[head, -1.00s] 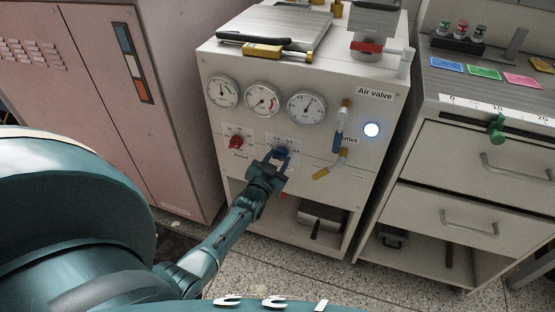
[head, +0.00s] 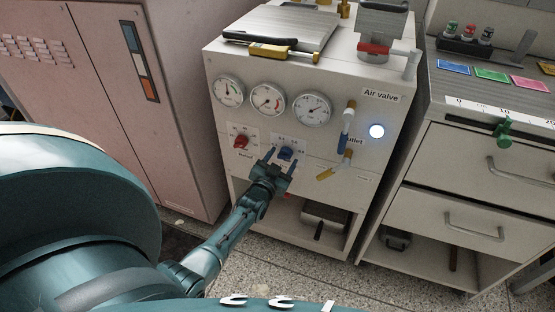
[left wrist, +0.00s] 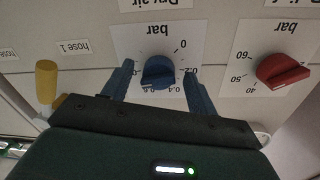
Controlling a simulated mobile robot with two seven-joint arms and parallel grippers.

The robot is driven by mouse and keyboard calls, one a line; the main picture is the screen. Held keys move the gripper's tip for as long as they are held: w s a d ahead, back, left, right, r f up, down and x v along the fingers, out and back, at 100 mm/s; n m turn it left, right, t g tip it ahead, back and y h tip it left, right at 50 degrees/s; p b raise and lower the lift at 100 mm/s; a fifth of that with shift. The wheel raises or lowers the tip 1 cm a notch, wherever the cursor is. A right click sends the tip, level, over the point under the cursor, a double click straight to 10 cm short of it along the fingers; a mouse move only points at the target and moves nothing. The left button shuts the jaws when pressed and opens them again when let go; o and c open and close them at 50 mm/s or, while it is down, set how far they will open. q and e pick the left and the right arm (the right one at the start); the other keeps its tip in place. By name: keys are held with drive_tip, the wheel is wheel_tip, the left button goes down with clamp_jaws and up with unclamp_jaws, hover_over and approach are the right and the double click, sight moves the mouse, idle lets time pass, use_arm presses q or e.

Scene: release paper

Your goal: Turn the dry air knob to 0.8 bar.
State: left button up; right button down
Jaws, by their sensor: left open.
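The blue dry air knob (head: 286,153) sits on a white scale label (head: 290,141) on the cabinet front. My left gripper (head: 281,156) is in front of the knob with its fingers apart. In the left wrist view the picture is upside down, and the blue knob (left wrist: 158,72) shows between the two open fingers (left wrist: 158,69), with gaps on both sides. Marks 0 to 0.6 can be read around it; the rest of the scale is partly hidden. Which mark the knob points to cannot be told. My right gripper is not in view.
A red knob (head: 241,142) is beside the blue one; it also shows in the left wrist view (left wrist: 284,70). Three gauges (head: 268,100) are above. A blue-handled valve (head: 344,138) and yellow-handled valve (head: 333,171) are to the right. An open shelf (head: 326,218) is below.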

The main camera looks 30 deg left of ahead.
use_arm(q)
drive_tip(key=s+d+p, duration=0.2)
drive_tip(key=s, duration=1.1)
drive_tip(key=shift+d+r+p, duration=0.15)
drive_tip(key=shift+p, duration=0.15)
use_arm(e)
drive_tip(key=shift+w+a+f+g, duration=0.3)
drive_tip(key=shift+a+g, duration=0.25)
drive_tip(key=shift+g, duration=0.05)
use_arm(q)
drive_tip(key=s+d+r+m+g+h+p, duration=0.1)
drive_tip(key=s+d+r+g+h+p, duration=0.2)
drive_tip(key=s+d+r+p, duration=0.4)
drive_tip(key=s+d+r+g+h+p, duration=0.3)
drive_tip(key=s+d+r+p, duration=0.3)
drive_tip(key=d+r, duration=0.3)
drive_tip(key=d+g+p, duration=0.1)
drive_tip(key=d, duration=0.2)
drive_tip(key=shift+s+m, duration=0.35)
drive_tip(key=shift+m, duration=0.05)
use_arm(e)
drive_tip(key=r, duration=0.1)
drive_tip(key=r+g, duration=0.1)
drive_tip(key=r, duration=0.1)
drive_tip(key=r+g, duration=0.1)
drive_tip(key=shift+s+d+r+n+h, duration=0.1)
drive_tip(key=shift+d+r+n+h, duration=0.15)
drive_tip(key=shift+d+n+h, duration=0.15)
